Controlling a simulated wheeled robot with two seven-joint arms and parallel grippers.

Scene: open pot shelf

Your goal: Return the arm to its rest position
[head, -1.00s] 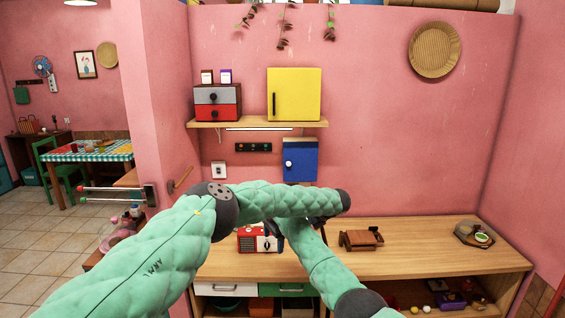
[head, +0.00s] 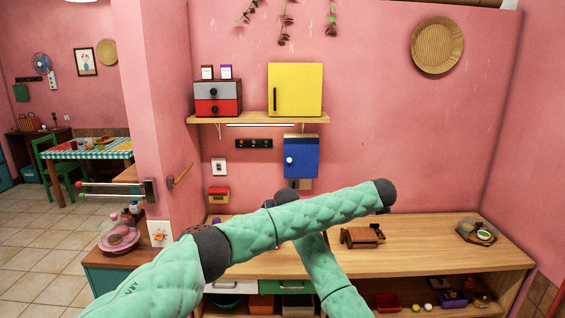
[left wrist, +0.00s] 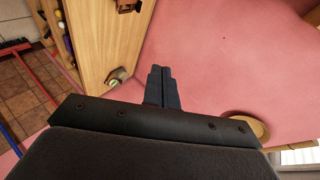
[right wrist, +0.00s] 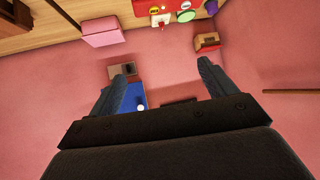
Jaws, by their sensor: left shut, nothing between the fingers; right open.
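My left arm (head: 300,215), in quilted green, reaches from the lower left across the front of the counter in the head view. Its gripper is mostly hidden there behind the dark wrist end. In the left wrist view my left gripper (left wrist: 161,85) has its fingers together with nothing between them. My right arm (head: 330,275) rises from the bottom and passes behind the left arm, which hides part of it. In the right wrist view my right gripper (right wrist: 165,68) is open and empty, its fingers wide apart in front of the pink wall and blue cabinet (right wrist: 133,97).
The wooden counter (head: 430,255) holds a brown wooden object (head: 362,236) and a tray (head: 477,232) at the right. Above are a blue cabinet (head: 301,157), a shelf (head: 258,118) with a yellow cabinet (head: 295,90), and small drawers (head: 217,98). The counter is clear between brown object and tray.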

